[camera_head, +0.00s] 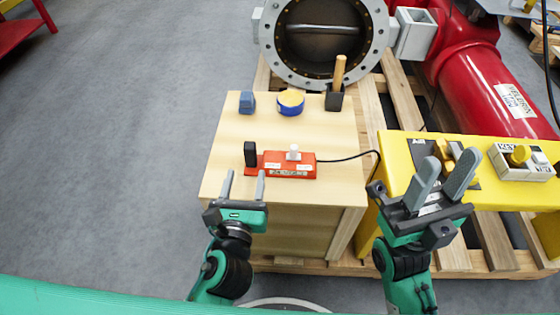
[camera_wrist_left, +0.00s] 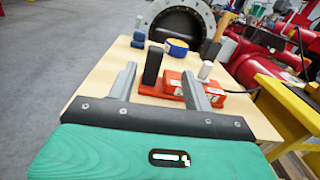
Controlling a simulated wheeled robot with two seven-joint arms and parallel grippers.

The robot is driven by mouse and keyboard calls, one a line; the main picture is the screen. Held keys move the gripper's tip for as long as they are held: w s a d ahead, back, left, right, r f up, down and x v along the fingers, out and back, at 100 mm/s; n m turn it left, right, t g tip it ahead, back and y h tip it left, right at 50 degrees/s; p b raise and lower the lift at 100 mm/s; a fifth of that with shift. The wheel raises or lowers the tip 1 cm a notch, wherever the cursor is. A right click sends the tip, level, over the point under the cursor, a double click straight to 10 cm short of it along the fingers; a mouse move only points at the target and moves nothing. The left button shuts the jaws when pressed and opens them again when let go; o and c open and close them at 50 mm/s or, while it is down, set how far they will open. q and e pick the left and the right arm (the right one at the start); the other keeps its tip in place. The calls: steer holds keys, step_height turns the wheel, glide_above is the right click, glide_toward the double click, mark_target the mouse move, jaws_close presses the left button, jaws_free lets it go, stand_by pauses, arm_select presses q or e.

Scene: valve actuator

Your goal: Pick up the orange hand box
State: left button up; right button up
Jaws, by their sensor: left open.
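The orange hand box (camera_head: 288,165) lies on the wooden cabinet top, with a white knob on top, a black upright block at its left end and a black cable leaving its right end. It also shows in the left wrist view (camera_wrist_left: 176,88), beyond the fingers. My left gripper (camera_head: 243,185) is open and empty, in front of the box's left end and apart from it; it shows in the wrist view too (camera_wrist_left: 161,82). My right gripper (camera_head: 443,178) is open and empty, over the front of the yellow bench, well right of the box.
Behind the box on the cabinet (camera_head: 228,160) stand a blue block (camera_head: 247,102), a blue and yellow tape roll (camera_head: 291,102) and a black holder with a wooden handle (camera_head: 335,97). The yellow bench (camera_head: 396,163) carries switch boxes. A large valve (camera_head: 322,75) and red pipe (camera_head: 490,75) stand behind.

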arm_select(q)
steer(key=shift+w+a+f+y, duration=0.2)
steer(key=shift+w+y, duration=0.05)
steer(key=shift+y, duration=0.05)
steer(key=w, duration=1.1)
steer(key=shift+w+r, duration=0.2)
steer(key=shift+w, duration=0.05)
steer(key=shift+r, duration=0.1)
jaws_close()
